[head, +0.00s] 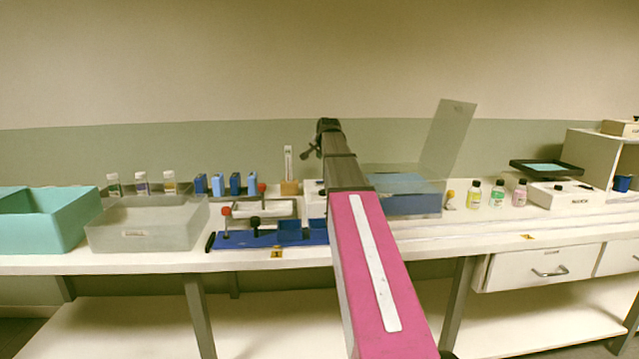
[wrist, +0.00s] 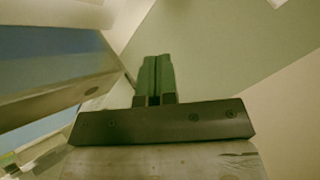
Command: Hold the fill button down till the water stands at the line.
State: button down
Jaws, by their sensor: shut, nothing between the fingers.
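My gripper shows in the wrist view (wrist: 157,78) with its two green-looking fingers together, shut and empty. In the head view my arm reaches up over the bench, and its dark end hangs above the back of the bench. A slim clear upright tube (head: 289,165) stands on a wooden block (head: 289,188) just left of my arm. A white box (head: 315,203) beside it is partly hidden behind my arm. I cannot make out a fill button, a line or a water level at this size.
A clear bin with a raised lid (head: 450,140) stands right of my arm. A blue rack (head: 270,240) with red and black knobs, a grey translucent bin (head: 148,230) and a teal bin (head: 45,222) are at left. Small bottles and a white device (head: 565,196) are at right.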

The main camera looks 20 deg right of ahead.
jog(key=shift+f, duration=3.75)
jog(key=shift+f, duration=0.15)
jog(key=shift+f, duration=0.2)
jog(key=shift+f, duration=0.4)
jog(key=shift+r, duration=0.8)
jog(key=shift+r, duration=2.5)
